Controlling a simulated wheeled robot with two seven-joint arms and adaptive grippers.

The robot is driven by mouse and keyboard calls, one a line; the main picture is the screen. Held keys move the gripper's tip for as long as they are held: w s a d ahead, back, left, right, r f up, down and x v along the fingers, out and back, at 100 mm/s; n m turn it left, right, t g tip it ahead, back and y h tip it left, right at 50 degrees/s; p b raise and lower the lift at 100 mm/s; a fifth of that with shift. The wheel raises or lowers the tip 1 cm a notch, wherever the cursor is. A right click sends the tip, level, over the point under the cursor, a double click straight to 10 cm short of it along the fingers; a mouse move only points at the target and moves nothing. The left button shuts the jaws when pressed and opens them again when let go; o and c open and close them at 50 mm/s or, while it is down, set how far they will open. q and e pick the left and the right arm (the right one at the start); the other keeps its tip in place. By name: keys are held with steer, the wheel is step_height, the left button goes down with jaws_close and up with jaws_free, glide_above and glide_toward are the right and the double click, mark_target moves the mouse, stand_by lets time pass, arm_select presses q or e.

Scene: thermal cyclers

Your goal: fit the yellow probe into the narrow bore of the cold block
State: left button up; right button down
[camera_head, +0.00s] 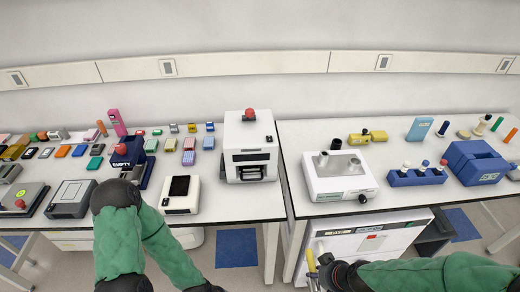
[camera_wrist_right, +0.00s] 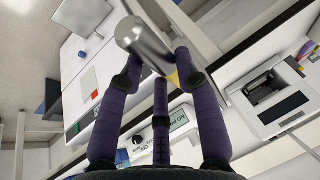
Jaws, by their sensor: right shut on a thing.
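The yellow probe (camera_head: 311,261) shows as a small yellow and pale upright shape at my right gripper (camera_head: 318,275), in front of the right table's edge. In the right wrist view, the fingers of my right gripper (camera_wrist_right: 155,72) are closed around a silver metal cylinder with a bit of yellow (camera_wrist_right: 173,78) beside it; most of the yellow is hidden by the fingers. The cold block appears to be the white unit (camera_head: 340,187) with metal cylinders on top, on the right table. The probe is apart from it. My left gripper is outside the head view; only its green arm shows.
A blue rack with several bottles (camera_head: 415,178) and a blue box (camera_head: 477,163) stand right of the white unit. Yellow blocks (camera_head: 368,137) lie behind it. A white machine with a red knob (camera_head: 250,150) stands left of the gap between tables. A white cabinet (camera_head: 385,240) sits below.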

steer(key=w+f+b, duration=0.6)
steer(key=w+b, duration=0.1)
steer(key=w, duration=0.5)
steer(key=shift+d+f, duration=0.3)
steer(key=shift+f, duration=0.1)
